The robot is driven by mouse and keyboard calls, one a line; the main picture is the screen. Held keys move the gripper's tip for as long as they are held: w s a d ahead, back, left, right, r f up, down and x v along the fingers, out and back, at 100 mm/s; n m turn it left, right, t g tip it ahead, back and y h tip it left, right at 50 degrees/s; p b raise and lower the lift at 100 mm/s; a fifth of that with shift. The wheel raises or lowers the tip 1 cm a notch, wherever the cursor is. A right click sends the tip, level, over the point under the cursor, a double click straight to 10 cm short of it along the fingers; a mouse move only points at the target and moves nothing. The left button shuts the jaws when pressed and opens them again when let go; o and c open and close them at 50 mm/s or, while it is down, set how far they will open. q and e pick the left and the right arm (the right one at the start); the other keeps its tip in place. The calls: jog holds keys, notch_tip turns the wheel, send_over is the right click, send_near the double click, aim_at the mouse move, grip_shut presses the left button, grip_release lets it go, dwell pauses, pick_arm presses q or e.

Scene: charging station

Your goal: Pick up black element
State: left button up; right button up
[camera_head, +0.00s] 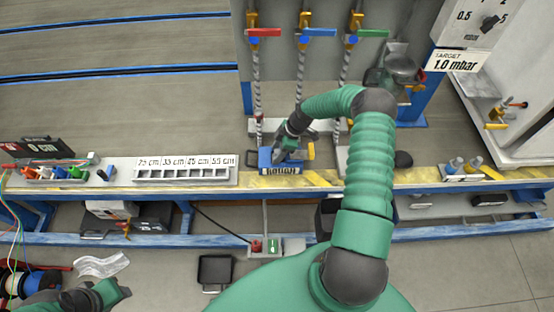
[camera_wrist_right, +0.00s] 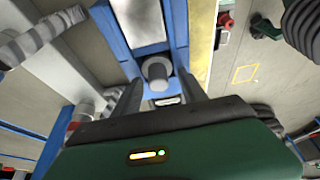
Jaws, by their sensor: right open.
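My right gripper (camera_head: 282,150) reaches down to a small blue holder with a dark label (camera_head: 280,168) on the bench edge. The right wrist view shows its two dark fingers (camera_wrist_right: 158,98) apart, with a grey cylindrical piece (camera_wrist_right: 157,70) in a blue frame (camera_wrist_right: 128,58) just beyond and between the tips. Nothing is held. I cannot tell whether this piece is the black element.
A white slotted rack (camera_head: 185,170) stands left of the holder. Hoses with red (camera_head: 264,32), blue (camera_head: 319,32) and green (camera_head: 372,33) handles hang behind it. A black box (camera_head: 215,270) lies on the floor. A panel with a dial (camera_head: 489,24) stands at the right.

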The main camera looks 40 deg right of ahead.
jog(key=shift+d+f, duration=0.15)
jog(key=shift+d, duration=0.15)
jog(key=shift+a, duration=0.15)
grip_shut()
